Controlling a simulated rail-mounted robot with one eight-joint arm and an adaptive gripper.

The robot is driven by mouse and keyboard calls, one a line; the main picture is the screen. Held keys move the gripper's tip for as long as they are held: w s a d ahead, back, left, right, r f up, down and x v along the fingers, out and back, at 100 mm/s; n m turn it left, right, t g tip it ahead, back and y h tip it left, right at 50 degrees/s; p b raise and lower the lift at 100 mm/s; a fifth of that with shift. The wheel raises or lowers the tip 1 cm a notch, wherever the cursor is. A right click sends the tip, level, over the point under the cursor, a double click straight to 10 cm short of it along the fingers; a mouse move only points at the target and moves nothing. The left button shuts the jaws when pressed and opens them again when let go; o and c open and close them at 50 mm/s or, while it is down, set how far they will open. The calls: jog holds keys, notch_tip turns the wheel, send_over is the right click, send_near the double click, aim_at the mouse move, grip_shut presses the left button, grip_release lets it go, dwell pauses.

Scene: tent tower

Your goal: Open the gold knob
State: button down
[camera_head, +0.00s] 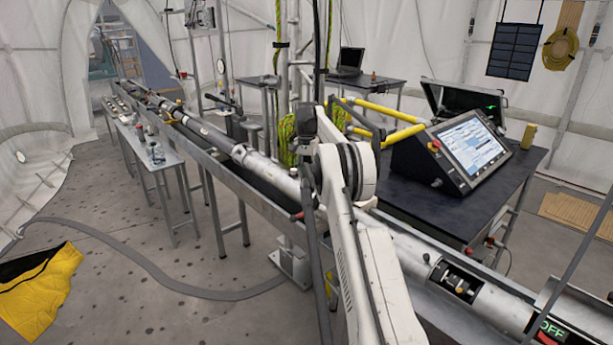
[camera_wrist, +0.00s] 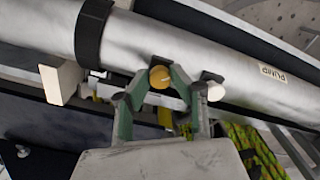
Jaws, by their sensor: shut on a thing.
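The gold knob (camera_wrist: 160,77) is a small round yellow knob on the side of a silver tube (camera_wrist: 206,62). It shows in the wrist view, between the green fingertips of my gripper (camera_wrist: 161,78). The gripper is shut on the knob, with a fingertip on either side. In the head view my white arm stands in front of the tube, and the knob cannot be made out there.
A pale round knob (camera_wrist: 216,92) sits just right of the gripper, near a "PUMP" label (camera_wrist: 272,73). A black collar (camera_wrist: 91,32) rings the tube. In the head view, a dark table (camera_head: 405,196) bears a screen console (camera_head: 470,147).

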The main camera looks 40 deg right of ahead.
aim_at(307, 175)
jog(key=n, duration=0.5)
jog(key=shift+n, duration=0.3)
jog(key=shift+n+b, duration=0.35)
jog(key=shift+n, duration=1.85)
jog(key=c, duration=1.5)
grip_release()
jog(key=shift+r, duration=0.1)
jog(key=shift+r, duration=3.65)
